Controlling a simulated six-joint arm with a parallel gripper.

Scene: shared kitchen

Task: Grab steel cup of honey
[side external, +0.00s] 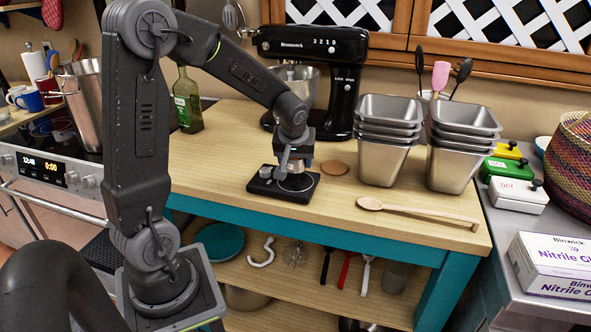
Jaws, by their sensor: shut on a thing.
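A small steel cup (297,183) stands at a black flat base (267,190), which looks like a small scale, on the wooden table. Its upper part is hidden by my gripper (294,169), and I cannot see the honey inside. My gripper points down at the cup from above and is shut on it. The cup looks upright. I cannot tell whether it touches the base or is slightly raised.
A black stand mixer (343,95) stands behind. A round brown lid or coaster (334,168) lies right of the cup. Two stacks of steel pans (385,160) stand farther right, with a wooden spoon (415,210) in front. A green bottle (187,105) stands at the left. The table's front-left surface is clear.

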